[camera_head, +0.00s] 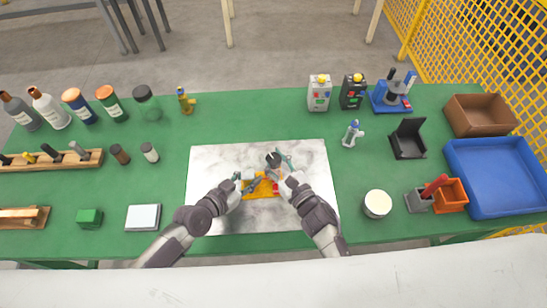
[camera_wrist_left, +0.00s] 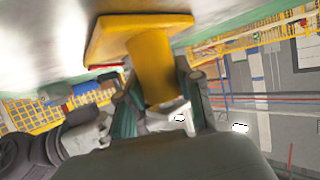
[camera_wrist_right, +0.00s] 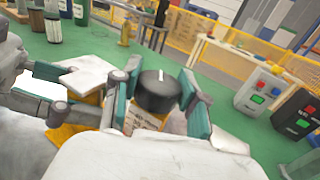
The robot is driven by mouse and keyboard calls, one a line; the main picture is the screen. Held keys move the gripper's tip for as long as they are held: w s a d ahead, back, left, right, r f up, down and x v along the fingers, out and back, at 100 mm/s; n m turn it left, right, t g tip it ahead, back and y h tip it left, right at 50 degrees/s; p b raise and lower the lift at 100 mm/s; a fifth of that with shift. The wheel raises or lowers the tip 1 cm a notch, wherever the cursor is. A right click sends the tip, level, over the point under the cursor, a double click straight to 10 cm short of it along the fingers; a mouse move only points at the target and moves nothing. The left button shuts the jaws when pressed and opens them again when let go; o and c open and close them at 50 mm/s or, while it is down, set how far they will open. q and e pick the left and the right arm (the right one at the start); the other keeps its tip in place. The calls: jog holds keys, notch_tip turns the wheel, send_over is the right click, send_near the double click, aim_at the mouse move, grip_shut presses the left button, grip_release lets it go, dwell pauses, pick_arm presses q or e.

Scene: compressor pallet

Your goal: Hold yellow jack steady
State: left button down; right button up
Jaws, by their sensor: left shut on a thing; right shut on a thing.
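The yellow jack (camera_head: 262,188) stands on the pale marbled board in the middle of the bench. My left gripper (camera_wrist_left: 162,85) is shut on its yellow post (camera_wrist_left: 155,62), just beside the broad yellow plate (camera_wrist_left: 135,30). In the head view, my left gripper (camera_head: 250,187) is at the jack, partly hiding it. My right gripper (camera_wrist_right: 160,92) is shut on a black-capped part (camera_wrist_right: 158,88) with a tan printed label below the cap. This part also shows in the head view (camera_head: 273,159), just behind the jack. A pale flat plate (camera_wrist_right: 85,72) lies beside it.
The marbled board (camera_head: 225,160) is clear around the jack. Bottles (camera_head: 75,105) and a wooden rack (camera_head: 60,158) stand at left. Two small control boxes (camera_head: 319,93) stand behind at right. A white round tin (camera_head: 377,204) and a blue tray (camera_head: 495,175) are at right.

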dwell(0.4)
jog(key=o, duration=1.2)
jog(key=v, duration=1.2)
jog(key=shift+r, duration=0.1)
jog(key=shift+a, duration=0.1)
